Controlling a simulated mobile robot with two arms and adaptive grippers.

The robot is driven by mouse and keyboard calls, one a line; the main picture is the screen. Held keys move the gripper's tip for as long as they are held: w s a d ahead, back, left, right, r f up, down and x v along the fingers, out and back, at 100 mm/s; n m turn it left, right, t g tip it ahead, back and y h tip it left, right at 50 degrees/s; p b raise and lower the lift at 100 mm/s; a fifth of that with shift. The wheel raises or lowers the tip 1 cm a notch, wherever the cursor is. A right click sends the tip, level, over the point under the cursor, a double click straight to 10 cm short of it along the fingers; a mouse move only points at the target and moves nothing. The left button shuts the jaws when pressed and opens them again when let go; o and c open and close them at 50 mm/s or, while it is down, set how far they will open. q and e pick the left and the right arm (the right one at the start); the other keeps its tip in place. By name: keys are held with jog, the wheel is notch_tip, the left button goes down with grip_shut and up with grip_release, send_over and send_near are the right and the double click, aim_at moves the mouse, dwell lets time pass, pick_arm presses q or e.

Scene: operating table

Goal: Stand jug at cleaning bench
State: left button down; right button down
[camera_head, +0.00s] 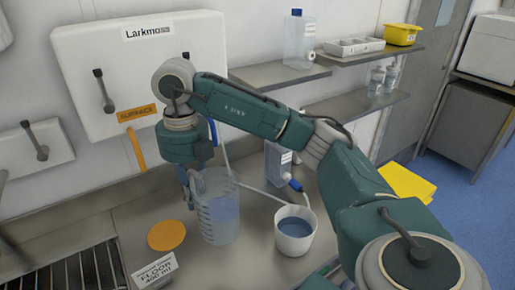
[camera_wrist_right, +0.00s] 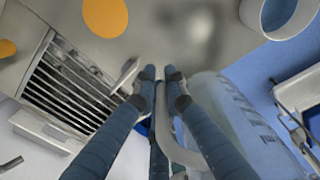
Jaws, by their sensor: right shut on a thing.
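The clear jug (camera_head: 222,215) with graduation marks and bluish liquid is over the bench (camera_head: 215,268), roughly upright. I cannot tell whether its base touches the bench. My right gripper (camera_head: 188,187) is at the jug's left side, shut on its handle. In the right wrist view the gripper (camera_wrist_right: 162,85) closes around the handle, with the jug (camera_wrist_right: 235,115) to the right. An orange disc (camera_head: 166,236) lies on the bench to the left of the jug, behind a "FLOOR 400 ml" sign (camera_head: 155,269). My left gripper is not in view.
A white bucket (camera_head: 296,242) with blue liquid stands right of the jug. A hose and a bottle (camera_head: 277,160) are behind it. A slatted drain (camera_head: 75,272) is at left. A Larkmo dispenser (camera_head: 110,65) with an orange SURFACE label hangs on the wall.

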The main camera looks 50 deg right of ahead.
jog(key=m, duration=0.3)
jog(key=p, duration=0.3)
send_over(206, 253)
notch_tip(206, 253, down, 15)
jog(key=shift+d+f, duration=0.1)
notch_tip(206, 253, down, 4)
jog(key=shift+f+p, duration=0.1)
jog(key=shift+p, duration=0.25)
jog(key=shift+f, duration=0.15)
jog(key=shift+f, duration=0.2)
jog(key=c, duration=1.8)
grip_release()
jog(key=shift+r, duration=0.1)
jog(key=shift+r, duration=0.1)
